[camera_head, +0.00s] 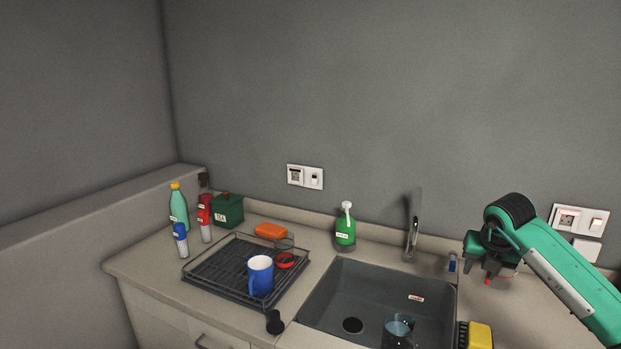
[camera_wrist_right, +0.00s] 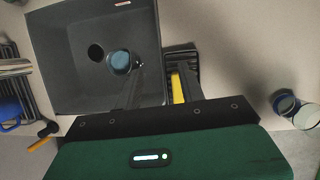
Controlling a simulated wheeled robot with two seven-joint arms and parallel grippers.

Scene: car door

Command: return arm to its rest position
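My right arm, green and black, comes in from the right in the head view, with its gripper (camera_head: 488,270) over the counter right of the sink. In the right wrist view the two dark fingers of the right gripper (camera_wrist_right: 160,82) stand apart with nothing seen between them. The gripper is clear of the sink (camera_head: 375,272) and the faucet (camera_head: 412,240). My left arm and left gripper are in neither view.
A dish rack (camera_head: 218,292) holds a blue mug (camera_head: 260,276). A clear glass (camera_head: 398,328) is in the sink. A green soap bottle (camera_head: 345,228) stands behind it. A yellow sponge (camera_head: 479,336) lies right of the sink. Bottles and a green tin (camera_head: 228,211) stand at the left.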

